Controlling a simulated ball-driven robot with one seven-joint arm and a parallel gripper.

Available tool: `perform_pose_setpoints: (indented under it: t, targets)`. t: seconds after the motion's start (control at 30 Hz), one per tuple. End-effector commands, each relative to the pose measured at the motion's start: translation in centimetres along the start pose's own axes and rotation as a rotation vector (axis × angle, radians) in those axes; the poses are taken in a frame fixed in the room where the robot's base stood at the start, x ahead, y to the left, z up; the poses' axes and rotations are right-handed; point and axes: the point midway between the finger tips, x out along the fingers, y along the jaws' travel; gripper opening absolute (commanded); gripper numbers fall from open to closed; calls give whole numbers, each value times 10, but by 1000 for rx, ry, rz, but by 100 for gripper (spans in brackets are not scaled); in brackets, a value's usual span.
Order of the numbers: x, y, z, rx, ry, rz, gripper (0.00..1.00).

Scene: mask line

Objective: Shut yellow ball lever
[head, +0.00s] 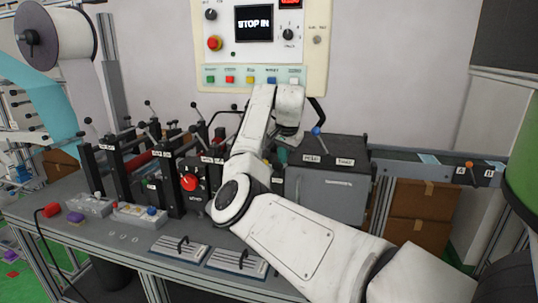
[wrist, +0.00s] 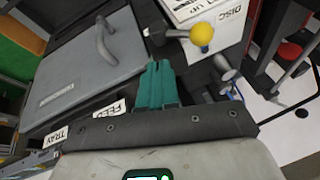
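The yellow ball (wrist: 201,34) sits on the end of a short metal lever at the top middle of the wrist view, beside a white sheet marked DISC. My gripper (wrist: 157,66) shows as teal fingers pressed together, with nothing visible between them. The fingertips point toward the lever's inner end, left of and below the ball. They look apart from the ball; I cannot tell whether they touch the lever. In the head view my arm hides the yellow ball, and only a bit of teal gripper (head: 282,156) shows.
A grey lid with a handle (wrist: 88,72) lies left of the fingers. A blue-ball lever (head: 316,131) stands by the grey box (head: 326,190). Black posts with levers (head: 170,175) crowd the bench left of my arm. A control panel (head: 262,45) hangs behind.

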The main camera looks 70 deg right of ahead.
Motion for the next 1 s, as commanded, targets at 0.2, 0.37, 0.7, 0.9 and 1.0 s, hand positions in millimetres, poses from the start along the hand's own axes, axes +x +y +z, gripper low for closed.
perform_pose_setpoints:
  t: [0.2, 0.37, 0.7, 0.9, 1.0]
  targets:
    - [3, 1, 2, 1, -6, -7, 0]
    - [3, 0, 2, 0, -7, -6, 0]
    - [5, -5, 4, -3, -8, -6, 0]
    - [11, -13, 9, -5, -12, -6, 0]
    - [14, -14, 11, -6, -14, -6, 0]
